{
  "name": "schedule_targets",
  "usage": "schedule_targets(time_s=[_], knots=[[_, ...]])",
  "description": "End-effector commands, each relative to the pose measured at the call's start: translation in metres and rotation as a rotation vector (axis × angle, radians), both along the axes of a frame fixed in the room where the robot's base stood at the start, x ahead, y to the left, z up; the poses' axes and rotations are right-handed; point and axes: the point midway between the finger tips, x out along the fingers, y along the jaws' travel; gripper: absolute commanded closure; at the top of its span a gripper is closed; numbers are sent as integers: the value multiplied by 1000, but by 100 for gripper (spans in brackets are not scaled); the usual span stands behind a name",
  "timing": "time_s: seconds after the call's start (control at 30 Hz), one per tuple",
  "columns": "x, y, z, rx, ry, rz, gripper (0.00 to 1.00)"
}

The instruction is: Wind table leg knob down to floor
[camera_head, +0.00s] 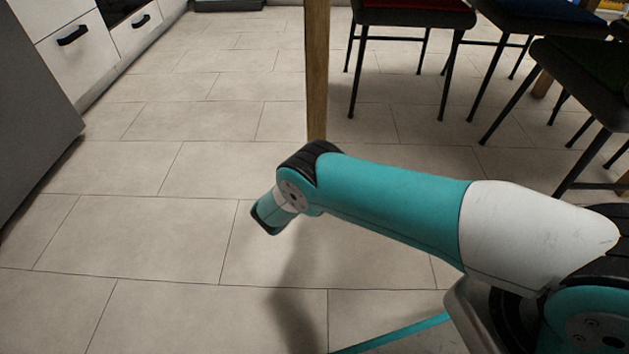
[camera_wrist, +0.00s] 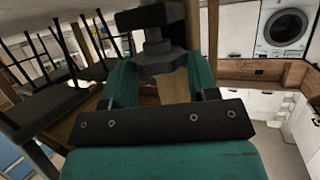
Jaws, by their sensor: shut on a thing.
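The wooden table leg (camera_head: 317,70) stands upright in the head view, its lower end hidden behind my arm. In the wrist view, part of the leg (camera_wrist: 174,88) shows between my fingers. A dark lobed knob (camera_wrist: 158,63) sits by the leg, with a dark stem and block beyond it. My gripper (camera_wrist: 161,68) has a teal finger on each side of the knob and is shut on it. In the head view my gripper is hidden behind my arm. The gap between knob and floor cannot be seen.
Black-legged chairs, one with a red seat (camera_head: 416,5), stand right of the leg. White drawers (camera_head: 78,40) and a grey cabinet side (camera_head: 32,105) are at the left. The tiled floor (camera_head: 140,235) between is clear. A washing machine (camera_wrist: 287,28) shows in the wrist view.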

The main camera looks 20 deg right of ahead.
Motion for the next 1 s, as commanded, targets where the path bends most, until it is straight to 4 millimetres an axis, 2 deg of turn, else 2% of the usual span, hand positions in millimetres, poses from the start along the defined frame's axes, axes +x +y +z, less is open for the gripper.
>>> schedule_targets(time_s=[0.63,0.67,0.7,0.77,1.0], knots=[[1,1,2,-3,-2,-53,70],[1,1,2,-3,-2,-53,42],[1,1,2,-3,-2,-53,32],[1,1,2,-2,-1,-53,20],[1,1,1,-1,0,-52,20]])
